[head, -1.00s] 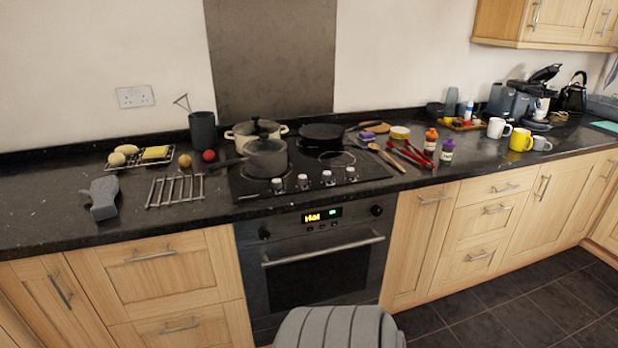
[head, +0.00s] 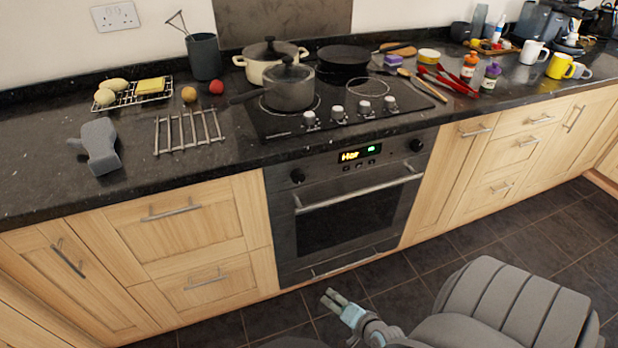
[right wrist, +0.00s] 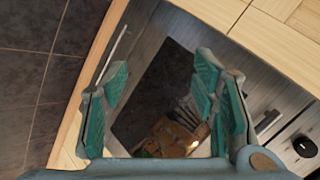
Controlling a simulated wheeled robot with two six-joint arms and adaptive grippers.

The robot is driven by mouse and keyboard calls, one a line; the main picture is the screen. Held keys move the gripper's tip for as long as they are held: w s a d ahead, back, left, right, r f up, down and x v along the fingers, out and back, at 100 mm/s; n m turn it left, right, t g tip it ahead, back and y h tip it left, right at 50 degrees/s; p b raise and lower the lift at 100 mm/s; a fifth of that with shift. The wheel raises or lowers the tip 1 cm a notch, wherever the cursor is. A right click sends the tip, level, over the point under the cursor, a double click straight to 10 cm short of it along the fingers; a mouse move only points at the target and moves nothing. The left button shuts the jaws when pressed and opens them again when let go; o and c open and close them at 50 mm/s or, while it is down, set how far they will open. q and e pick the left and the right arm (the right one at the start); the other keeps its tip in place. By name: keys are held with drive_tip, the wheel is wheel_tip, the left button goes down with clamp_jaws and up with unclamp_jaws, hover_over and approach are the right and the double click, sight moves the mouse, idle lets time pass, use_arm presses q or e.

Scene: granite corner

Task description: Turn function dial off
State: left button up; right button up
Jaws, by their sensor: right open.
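The built-in oven has two black dials on its front panel, a left dial (head: 297,176) and a right dial (head: 416,145). A lit display (head: 361,153) with yellow and green characters sits between them. I cannot tell which is the function dial or read its setting. My right gripper (head: 338,302) is open and empty, low in front of the oven and well below the dials. In the right wrist view its teal fingers (right wrist: 160,95) stand apart before the dark oven door. A black dial (right wrist: 304,146) shows at the right edge there. My left gripper is out of view.
The oven door handle (head: 360,189) sticks out below the panel. Above are the hob knobs (head: 337,112) and a grey pot (head: 289,87). Wooden drawers (head: 180,225) flank the oven.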

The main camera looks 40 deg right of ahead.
sight(300, 178)
drive_tip(key=w+d+r+m+t+h+b, duration=0.2)
drive_tip(key=w+r+m+t, duration=0.25)
drive_tip(key=r+m, duration=0.8)
drive_tip(key=w+d+r+m+t+h+b, duration=0.1)
drive_tip(key=w+d+r+m+t+b, duration=0.15)
drive_tip(key=w+r+m, duration=0.7)
drive_tip(key=w+d+r+m, duration=0.1)
drive_tip(key=w, duration=0.2)
drive_tip(key=w+d+r+m, duration=0.1)
drive_tip(key=w+m, duration=0.1)
drive_tip(key=w, duration=0.2)
drive_tip(key=w+d+r+m, duration=0.1)
drive_tip(key=w, duration=0.2)
drive_tip(key=shift+w+r+m+b, duration=0.2)
drive_tip(key=shift+m+b, duration=0.1)
drive_tip(key=shift+m, duration=0.1)
drive_tip(key=shift+w, duration=0.2)
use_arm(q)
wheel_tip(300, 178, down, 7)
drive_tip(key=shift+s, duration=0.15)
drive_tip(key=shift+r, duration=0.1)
use_arm(e)
drive_tip(key=shift+c, duration=0.6)
